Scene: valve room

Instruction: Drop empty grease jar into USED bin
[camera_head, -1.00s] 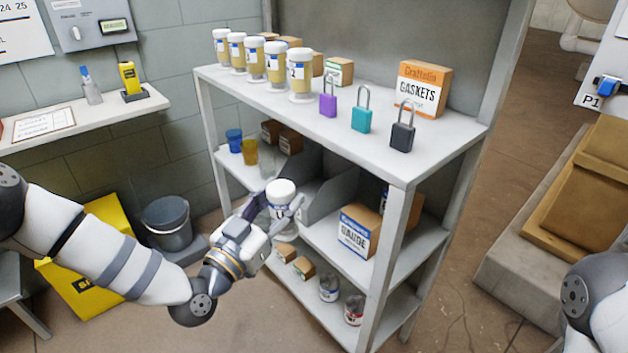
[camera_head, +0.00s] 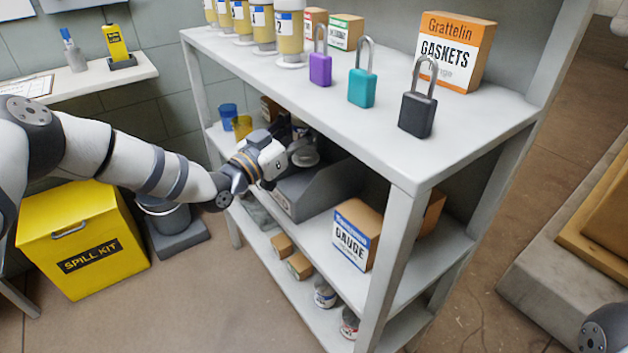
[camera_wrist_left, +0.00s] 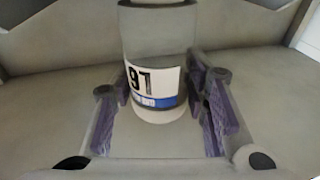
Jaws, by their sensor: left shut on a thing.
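My left gripper (camera_head: 298,150) reaches over the middle shelf and is shut on a jar. The jar's pale round end (camera_head: 306,157) shows at the gripper in the head view; the gripper hides most of the rest. In the left wrist view the jar (camera_wrist_left: 155,60) is clear grey, with a white and blue label reading 91, between the purple-padded fingers (camera_wrist_left: 163,115). A grey open bin (camera_head: 312,192) stands on the middle shelf, just below and in front of the jar. I cannot read any USED marking on it. My right gripper is out of view.
The shelf's top board (camera_head: 410,150) is close above my left gripper. It carries padlocks (camera_head: 361,88), a gaskets box (camera_head: 453,55) and several yellow-filled jars (camera_head: 290,35). A gauge box (camera_head: 357,232) sits right of the bin. Blue and yellow cups (camera_head: 228,116) stand left of it.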

